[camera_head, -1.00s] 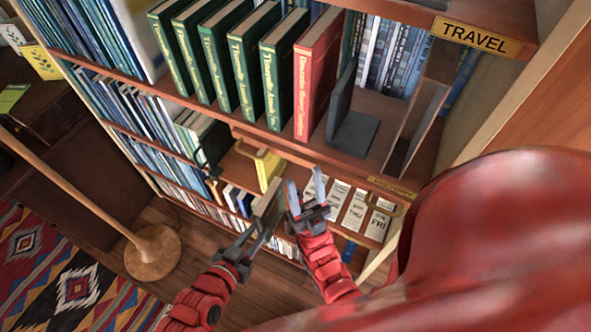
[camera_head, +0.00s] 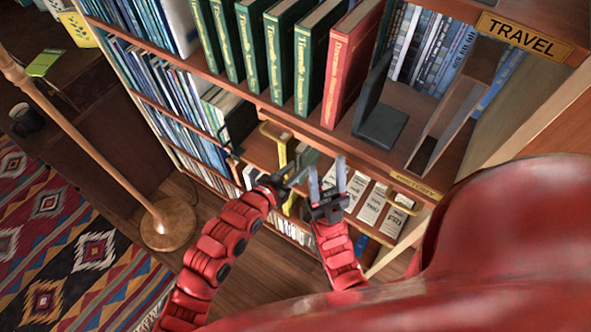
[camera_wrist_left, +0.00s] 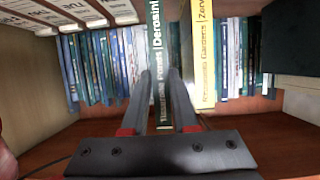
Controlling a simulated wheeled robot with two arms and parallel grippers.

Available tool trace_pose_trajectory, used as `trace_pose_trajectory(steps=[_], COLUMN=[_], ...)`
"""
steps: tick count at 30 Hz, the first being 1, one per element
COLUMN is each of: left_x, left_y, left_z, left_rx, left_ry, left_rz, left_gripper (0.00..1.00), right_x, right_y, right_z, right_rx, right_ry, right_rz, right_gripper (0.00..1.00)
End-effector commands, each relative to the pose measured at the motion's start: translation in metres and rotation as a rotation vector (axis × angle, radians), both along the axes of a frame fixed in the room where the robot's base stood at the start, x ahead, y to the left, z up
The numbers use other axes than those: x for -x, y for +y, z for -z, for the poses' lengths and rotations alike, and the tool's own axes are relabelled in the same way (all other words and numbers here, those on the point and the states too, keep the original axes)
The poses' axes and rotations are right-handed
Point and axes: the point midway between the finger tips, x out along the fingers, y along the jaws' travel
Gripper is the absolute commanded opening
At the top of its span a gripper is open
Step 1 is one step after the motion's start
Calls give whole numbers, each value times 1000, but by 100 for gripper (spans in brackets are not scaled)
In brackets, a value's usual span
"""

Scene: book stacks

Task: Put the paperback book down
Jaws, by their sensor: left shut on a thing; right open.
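The paperback book is a thin dark green book with pale title letters on its spine (camera_wrist_left: 158,75). My left gripper (camera_wrist_left: 157,95) is shut on it, with one finger on each side of the spine. In the head view my left gripper (camera_head: 284,180) is at the front of the lower shelf, and the book (camera_head: 304,163) shows as a grey-green slab. In the wrist view the book stands upright just left of a yellow book (camera_wrist_left: 204,55). I cannot tell if its lower edge touches the shelf. My right gripper (camera_head: 330,186) is open and empty, to the right of the left one.
A dark block (camera_wrist_left: 292,40) stands right of the yellow book. Several blue-green books (camera_wrist_left: 95,65) stand behind. Above, the upper shelf holds green books, a red book (camera_head: 350,62) and a grey bookend (camera_head: 380,122).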

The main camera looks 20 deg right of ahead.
Motion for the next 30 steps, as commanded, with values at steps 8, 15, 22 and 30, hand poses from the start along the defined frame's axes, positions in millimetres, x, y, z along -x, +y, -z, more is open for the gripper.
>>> trace_pose_trajectory(steps=[8, 15, 22, 30], left_x=[-10, -10, -11, -10], left_y=[-9, -9, -8, -8], left_z=[9, 34, 36, 38], left_rx=[-1, -1, 2, 1], left_ry=[4, 1, -1, -1], left_rz=[2, 3, 0, 0], left_gripper=[0, 0, 0, 41], right_x=[0, 0, 0, 0], right_y=[0, 0, 0, 0], right_z=[-8, -16, -15, -12], right_rx=[0, 0, 0, 0], right_ry=[0, 0, 0, 0], right_rz=[0, 0, 0, 0], right_gripper=[50, 50, 50, 50])
